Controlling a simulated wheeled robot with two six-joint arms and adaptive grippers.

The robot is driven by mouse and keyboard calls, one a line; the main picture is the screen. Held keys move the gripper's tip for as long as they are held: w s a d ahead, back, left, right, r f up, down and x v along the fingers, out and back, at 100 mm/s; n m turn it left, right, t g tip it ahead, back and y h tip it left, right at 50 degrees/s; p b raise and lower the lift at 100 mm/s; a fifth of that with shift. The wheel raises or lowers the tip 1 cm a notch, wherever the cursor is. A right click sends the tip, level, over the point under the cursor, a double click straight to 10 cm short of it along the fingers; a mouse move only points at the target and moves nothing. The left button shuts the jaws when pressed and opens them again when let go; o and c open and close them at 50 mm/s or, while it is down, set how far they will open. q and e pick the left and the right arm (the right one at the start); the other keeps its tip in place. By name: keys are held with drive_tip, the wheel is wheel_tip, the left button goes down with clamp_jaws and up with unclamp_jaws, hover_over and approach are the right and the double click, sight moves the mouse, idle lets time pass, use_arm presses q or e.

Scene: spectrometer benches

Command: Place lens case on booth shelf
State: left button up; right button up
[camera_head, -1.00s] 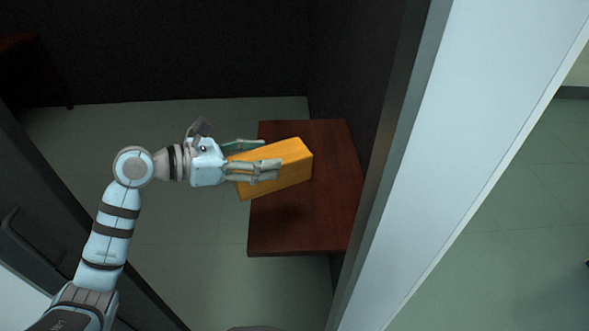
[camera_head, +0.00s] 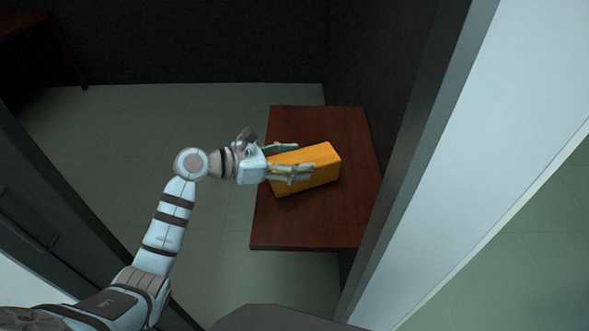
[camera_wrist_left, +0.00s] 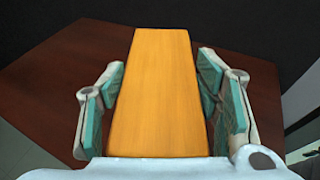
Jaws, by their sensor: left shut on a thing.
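The lens case is an orange-yellow box (camera_head: 318,163) in the head view. My left gripper (camera_head: 293,161) is shut on it, one finger along each long side. In the left wrist view the case (camera_wrist_left: 154,90) lies between the fingers and points away from the palm. The booth shelf is a dark red-brown wooden board (camera_head: 300,230) against the dark wall. The case is over the shelf's middle; I cannot tell whether it touches the board. The shelf also shows in the left wrist view (camera_wrist_left: 60,85). My right gripper is not in view.
A dark booth wall (camera_head: 400,100) stands close behind the shelf's right side. A pale door frame or panel (camera_head: 470,170) rises at the right. A dark door (camera_head: 60,220) stands at the left. Grey floor (camera_head: 130,130) is clear. Another dark wooden surface (camera_head: 25,22) is at the far left.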

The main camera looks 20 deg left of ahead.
use_arm(q)
drive_tip(key=shift+s+f, duration=0.1)
drive_tip(key=shift+f, duration=0.7)
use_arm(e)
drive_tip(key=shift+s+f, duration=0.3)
use_arm(q)
drive_tip(key=o, duration=1.6)
